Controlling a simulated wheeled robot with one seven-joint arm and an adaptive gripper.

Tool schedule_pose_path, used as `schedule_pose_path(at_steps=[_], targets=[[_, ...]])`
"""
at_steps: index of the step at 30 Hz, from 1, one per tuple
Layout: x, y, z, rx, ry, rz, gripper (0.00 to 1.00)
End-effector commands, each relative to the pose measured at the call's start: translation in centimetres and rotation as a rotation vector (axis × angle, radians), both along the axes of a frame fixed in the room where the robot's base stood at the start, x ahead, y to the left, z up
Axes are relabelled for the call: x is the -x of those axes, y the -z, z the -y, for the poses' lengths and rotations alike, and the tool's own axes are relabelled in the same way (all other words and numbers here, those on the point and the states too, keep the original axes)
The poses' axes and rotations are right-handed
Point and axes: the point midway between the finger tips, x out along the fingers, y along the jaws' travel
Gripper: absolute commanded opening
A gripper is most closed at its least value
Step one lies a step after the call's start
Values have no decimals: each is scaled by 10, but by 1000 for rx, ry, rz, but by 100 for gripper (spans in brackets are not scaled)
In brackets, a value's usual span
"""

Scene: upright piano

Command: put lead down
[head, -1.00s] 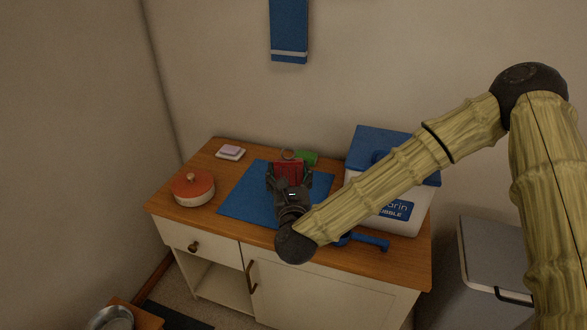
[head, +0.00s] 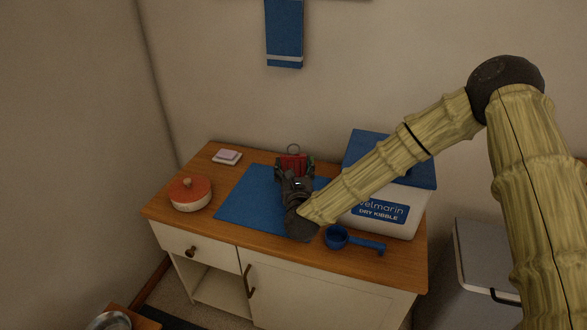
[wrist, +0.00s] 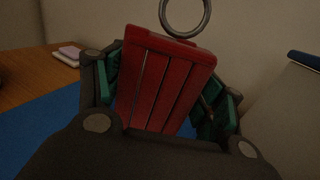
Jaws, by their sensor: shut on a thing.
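The lead, a red, strap-like bundle with a metal ring (head: 293,162), is held upright in my gripper (head: 296,170) over the back part of the blue mat (head: 245,205) on the cabinet top. In the wrist view the red lead (wrist: 160,85) fills the space between the teal-padded fingers of my gripper (wrist: 165,75), and its ring sticks up past the far end. The fingers are shut on it from both sides. Its lower end is hidden by the gripper, so I cannot tell whether it touches the mat.
A white kibble box (head: 400,218) with a blue lid stands close on the right. A blue scoop (head: 337,237) lies in front of it. A red-lidded pot (head: 190,194) and a pale block on a dish (head: 228,156) are at left. The mat's left part is clear.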

Motion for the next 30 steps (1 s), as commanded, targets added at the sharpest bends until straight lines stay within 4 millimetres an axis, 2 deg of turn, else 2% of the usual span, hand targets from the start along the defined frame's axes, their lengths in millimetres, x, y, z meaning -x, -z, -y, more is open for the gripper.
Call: schedule_pose_path(at_steps=[13,14,16,17,30], targets=[[0,9,0,-1,0,1,43],[0,7,0,-1,-1,1,74],[0,7,0,-1,-1,0,87],[0,7,0,-1,-1,0,90],[0,3,0,0,-1,1,90]])
